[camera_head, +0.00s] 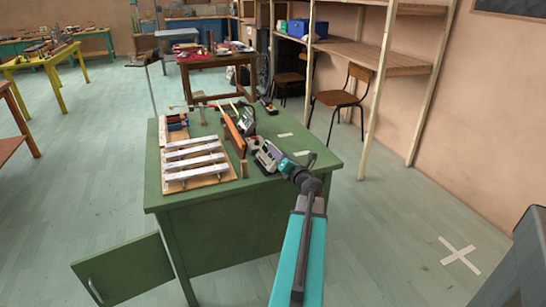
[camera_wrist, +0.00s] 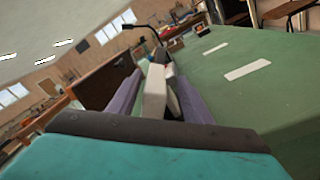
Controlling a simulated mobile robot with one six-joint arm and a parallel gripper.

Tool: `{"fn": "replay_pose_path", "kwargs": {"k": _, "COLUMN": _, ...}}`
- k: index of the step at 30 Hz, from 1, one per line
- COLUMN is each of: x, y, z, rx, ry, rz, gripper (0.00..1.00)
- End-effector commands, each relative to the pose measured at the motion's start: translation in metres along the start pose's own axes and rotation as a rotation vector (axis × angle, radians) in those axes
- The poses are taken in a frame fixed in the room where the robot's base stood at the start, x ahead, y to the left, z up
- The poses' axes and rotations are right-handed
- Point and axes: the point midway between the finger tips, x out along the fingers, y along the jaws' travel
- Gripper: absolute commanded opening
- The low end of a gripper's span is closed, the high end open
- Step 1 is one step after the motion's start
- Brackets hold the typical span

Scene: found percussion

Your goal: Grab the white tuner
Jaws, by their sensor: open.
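My gripper (camera_head: 267,156) is low over the right part of the green table, with its jaws apart. In the wrist view its two purple fingers flank a small white block (camera_wrist: 155,92), which looks like the white tuner. The block stands upright between the fingers (camera_wrist: 160,98). I cannot tell whether either finger touches it. In the head view I cannot clearly make the tuner out from the gripper.
An upright brown board (camera_head: 234,135) stands close to the left of my gripper. A metallophone with white bars (camera_head: 195,165) lies further left. A dark device (camera_head: 246,121) is behind. White tape strips (camera_wrist: 247,70) mark the clear green tabletop (camera_head: 318,166) to the right.

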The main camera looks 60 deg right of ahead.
Motion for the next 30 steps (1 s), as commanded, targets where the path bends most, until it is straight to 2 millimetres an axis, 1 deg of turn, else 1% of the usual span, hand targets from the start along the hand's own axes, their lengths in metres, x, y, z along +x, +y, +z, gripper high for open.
{"fn": "replay_pose_path", "kwargs": {"k": 10, "x": 0.001, "y": 0.000, "z": 0.000, "rx": 0.000, "ry": 0.000, "rz": 0.000, "gripper": 0.45}}
{"fn": "replay_pose_path", "kwargs": {"k": 14, "x": 0.005, "y": 0.001, "z": 0.000, "rx": 0.000, "ry": 0.000, "rz": 0.000, "gripper": 0.45}}
{"fn": "replay_pose_path", "kwargs": {"k": 17, "x": 0.013, "y": 0.002, "z": 0.000, "rx": 0.000, "ry": 0.001, "rz": 0.002, "gripper": 0.45}}
{"fn": "replay_pose_path", "kwargs": {"k": 24, "x": 0.039, "y": 0.004, "z": -0.001, "rx": 0.001, "ry": -0.001, "rz": 0.000, "gripper": 0.45}}
{"fn": "replay_pose_path", "kwargs": {"k": 30, "x": 0.051, "y": 0.004, "z": -0.001, "rx": 0.001, "ry": -0.001, "rz": 0.000, "gripper": 0.45}}
